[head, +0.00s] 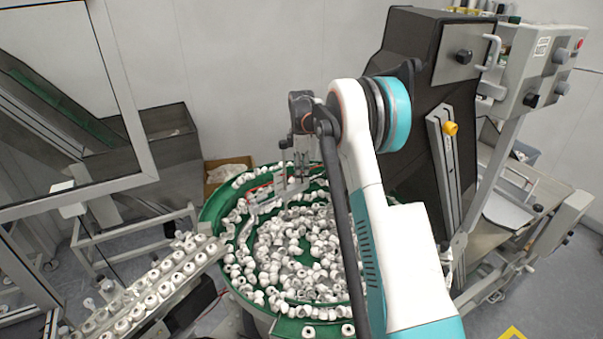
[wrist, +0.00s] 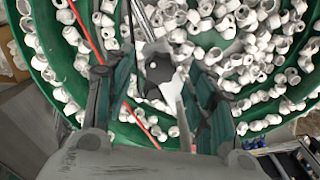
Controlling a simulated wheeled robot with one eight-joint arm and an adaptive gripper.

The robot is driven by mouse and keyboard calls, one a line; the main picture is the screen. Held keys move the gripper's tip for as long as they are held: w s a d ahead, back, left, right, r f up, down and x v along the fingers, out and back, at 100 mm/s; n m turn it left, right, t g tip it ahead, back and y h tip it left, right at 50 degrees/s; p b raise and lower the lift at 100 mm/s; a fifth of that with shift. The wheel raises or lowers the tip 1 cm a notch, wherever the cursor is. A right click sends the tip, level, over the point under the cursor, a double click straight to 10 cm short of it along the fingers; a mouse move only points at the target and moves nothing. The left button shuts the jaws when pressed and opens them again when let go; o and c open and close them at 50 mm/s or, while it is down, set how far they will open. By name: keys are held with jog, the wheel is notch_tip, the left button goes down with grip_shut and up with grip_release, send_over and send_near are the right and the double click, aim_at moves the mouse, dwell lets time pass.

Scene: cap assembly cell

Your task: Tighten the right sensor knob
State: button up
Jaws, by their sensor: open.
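A metal sensor bracket (wrist: 165,85) with a small dark round knob (wrist: 158,68) shows between my fingers in the wrist view, above the bowl. I cannot tell for certain that this is the right sensor knob. My gripper (wrist: 158,95) is open, with one dark green-padded finger on each side of the bracket, and holds nothing. In the head view my gripper (head: 301,150) points down over the back of the bowl, beside the sensor bracket; small dark knobs (head: 284,144) show just left of it. Contact between fingers and knob is not visible.
A green feeder bowl (head: 212,208) full of white caps lies below. A red line and thin rods cross near the bracket. A sloped chute (head: 150,290) with caps is at left, a dark hopper machine (head: 410,60) at right. A framed glass panel stands at far left.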

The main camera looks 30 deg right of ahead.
jog(key=shift+f, duration=0.7)
jog(key=c, duration=1.1)
jog(key=shift+m, duration=0.3)
jog(key=m+b, duration=0.3)
jog(key=m, duration=0.1)
jog(key=m+b, duration=0.2)
jog(key=m, duration=0.3)
jog(key=shift+m, duration=0.4)
jog(key=m+b, duration=0.1)
jog(key=m, duration=0.4)
jog(key=shift+m, duration=0.3)
jog(key=m+b, duration=0.1)
jog(key=m, duration=0.4)
jog(key=shift+m, duration=0.4)
